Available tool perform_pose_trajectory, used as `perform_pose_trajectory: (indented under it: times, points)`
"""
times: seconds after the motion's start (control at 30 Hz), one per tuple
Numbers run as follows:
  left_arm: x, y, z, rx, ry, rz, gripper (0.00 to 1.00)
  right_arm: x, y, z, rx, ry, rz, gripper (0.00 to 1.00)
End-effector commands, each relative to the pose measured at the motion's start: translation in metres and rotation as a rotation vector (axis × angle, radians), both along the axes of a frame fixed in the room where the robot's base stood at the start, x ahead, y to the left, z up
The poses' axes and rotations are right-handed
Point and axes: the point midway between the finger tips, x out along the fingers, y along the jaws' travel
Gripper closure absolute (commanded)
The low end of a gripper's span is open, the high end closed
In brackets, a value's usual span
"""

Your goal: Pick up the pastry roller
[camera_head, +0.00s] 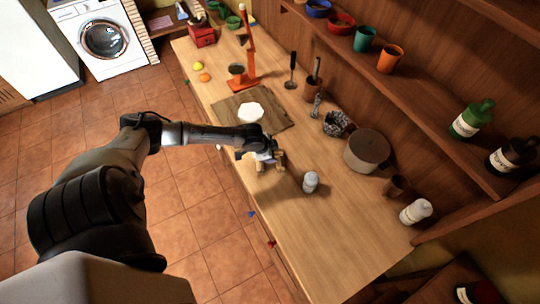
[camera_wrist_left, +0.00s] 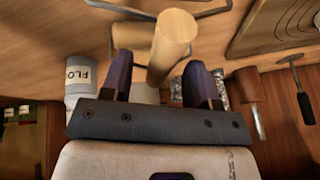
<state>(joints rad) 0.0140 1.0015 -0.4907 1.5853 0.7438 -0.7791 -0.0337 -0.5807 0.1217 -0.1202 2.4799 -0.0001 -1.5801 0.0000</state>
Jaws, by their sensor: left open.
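The pastry roller (camera_wrist_left: 174,36) shows in the left wrist view as a pale wooden cylinder, end towards the camera, between and beyond my finger tips. In the head view, small wooden parts (camera_head: 280,163) show below my left gripper, and most of the roller is hidden there. My left gripper (camera_wrist_left: 160,75) is open, with one dark finger on each side of the roller's line. It also shows in the head view (camera_head: 268,158), low over the counter. I cannot tell whether the fingers touch the roller. My right gripper is in neither view.
A pot (camera_head: 367,150) and utensil holders stand along the wall. The front right of the counter is clear.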

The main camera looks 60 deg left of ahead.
Motion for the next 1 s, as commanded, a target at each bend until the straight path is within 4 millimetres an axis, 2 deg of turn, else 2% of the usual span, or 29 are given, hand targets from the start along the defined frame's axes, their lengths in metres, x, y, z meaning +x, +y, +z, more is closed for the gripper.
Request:
perform_pose_trajectory:
  times: [0.17, 0.73, 1.0]
  points:
    - [0.0000, -0.0002, -0.0016, 0.000, 0.000, 0.000, 0.45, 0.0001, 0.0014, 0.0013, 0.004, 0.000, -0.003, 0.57]
    - [-0.0002, 0.0000, -0.0015, 0.000, 0.000, 0.000, 1.00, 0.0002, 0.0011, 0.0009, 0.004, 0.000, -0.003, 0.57]
    - [0.0003, 0.0000, -0.0005, 0.000, -0.001, 0.000, 1.00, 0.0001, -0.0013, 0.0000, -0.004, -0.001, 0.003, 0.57]
